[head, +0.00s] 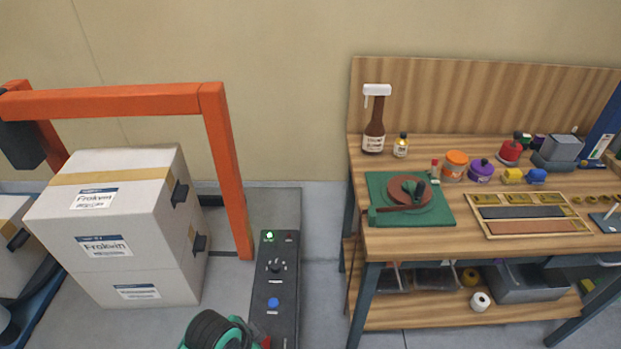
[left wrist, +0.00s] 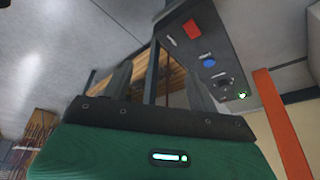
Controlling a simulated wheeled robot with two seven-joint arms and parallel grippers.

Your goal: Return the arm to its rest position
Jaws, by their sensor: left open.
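My left gripper (left wrist: 158,70) shows in the left wrist view, its two dark fingers apart with nothing between them. Its green body fills the bottom of that view. In the head view, a green and black part of my arm (head: 218,331) shows at the bottom edge, just left of a dark control box (head: 274,290); no fingers can be made out there. The control box also shows beyond the fingers in the left wrist view (left wrist: 205,48), with a red, a blue and a lit green part. My right gripper is in neither view.
An orange frame (head: 228,170) arches around stacked white boxes (head: 120,250) at left. A wooden workbench (head: 400,245) at right bears bottles, jars, a green mat (head: 440,211) and a tray (head: 482,233). Grey floor (head: 325,290) lies open between the control box and the bench.

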